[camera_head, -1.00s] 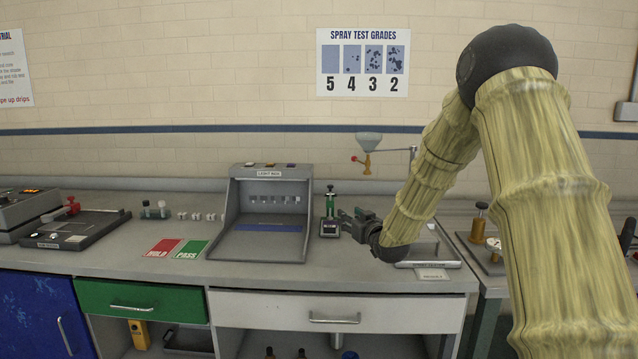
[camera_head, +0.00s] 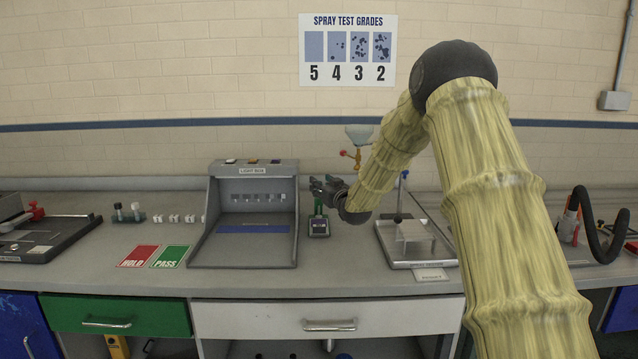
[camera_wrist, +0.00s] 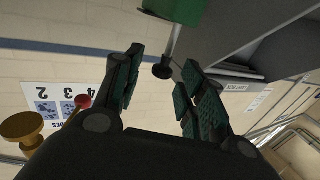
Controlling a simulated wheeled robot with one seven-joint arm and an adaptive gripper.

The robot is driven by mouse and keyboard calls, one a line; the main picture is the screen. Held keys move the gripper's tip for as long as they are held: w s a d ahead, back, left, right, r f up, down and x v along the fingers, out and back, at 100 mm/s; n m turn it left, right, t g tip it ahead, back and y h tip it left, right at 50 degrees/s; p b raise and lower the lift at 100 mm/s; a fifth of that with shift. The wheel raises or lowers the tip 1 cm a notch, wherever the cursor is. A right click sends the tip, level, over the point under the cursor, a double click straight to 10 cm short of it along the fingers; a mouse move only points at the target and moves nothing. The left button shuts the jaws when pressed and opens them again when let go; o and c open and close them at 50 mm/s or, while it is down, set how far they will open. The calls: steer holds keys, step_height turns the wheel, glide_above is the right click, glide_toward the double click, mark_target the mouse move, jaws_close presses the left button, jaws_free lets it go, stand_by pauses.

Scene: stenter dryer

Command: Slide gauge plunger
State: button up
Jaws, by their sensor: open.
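The gauge (camera_head: 319,227) stands on the bench just right of the light box, with a dark base and a green upright. Its top is hidden behind my gripper (camera_head: 318,187) in the head view. The wrist view is upside down and shows the gauge's green body (camera_wrist: 178,9), its metal rod and the black plunger knob (camera_wrist: 163,71). My gripper (camera_wrist: 162,60) is open, with one finger on each side of the knob. I see no clear contact between fingers and knob.
The light box (camera_head: 243,252) stands close on the left of the gauge. A spray funnel (camera_head: 359,134) on a stand is behind my arm, and a metal tray (camera_head: 432,262) is to the right. The red and green cards (camera_head: 170,257) lie at the front left.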

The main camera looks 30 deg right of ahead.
steer(key=shift+w+d+f, duration=0.1)
steer(key=shift+w+d, duration=0.1)
steer(key=shift+w, duration=1.05)
steer(key=shift+a, duration=0.1)
